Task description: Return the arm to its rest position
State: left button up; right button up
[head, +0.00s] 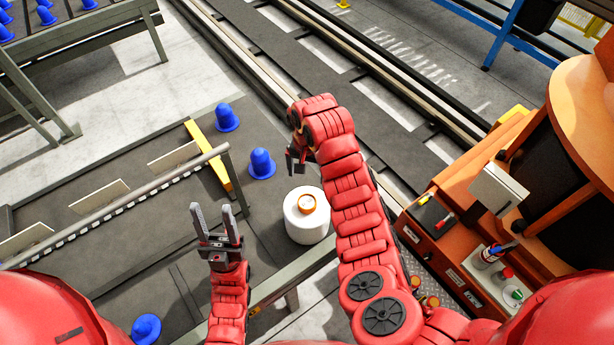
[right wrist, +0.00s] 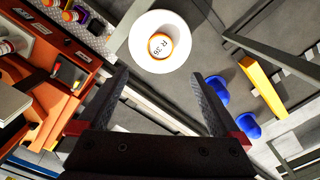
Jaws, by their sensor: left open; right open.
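My right arm (head: 352,190) reaches forward in the head view, bent at the top, with its gripper (head: 296,160) pointing down. In the right wrist view the right gripper (right wrist: 162,95) is open, with nothing between its fingers. A white yarn bobbin (head: 307,222) with an orange-rimmed core stands upright on the grey table, below and just right of that gripper. It also shows in the right wrist view (right wrist: 146,62), beyond the fingertips and apart from them, with a label on its core. My left gripper (head: 217,220) is open and empty, pointing forward, left of the bobbin.
Two blue cones (head: 262,163) stand behind the bobbin, beside a yellow bar (head: 208,156). Another blue cone (head: 146,328) is at the front left. A metal rail (head: 120,204) crosses the table. An orange machine (head: 480,225) with bottles stands at right. Floor rails run behind.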

jog(key=shift+w+r, duration=0.1)
jog(key=shift+r, duration=0.3)
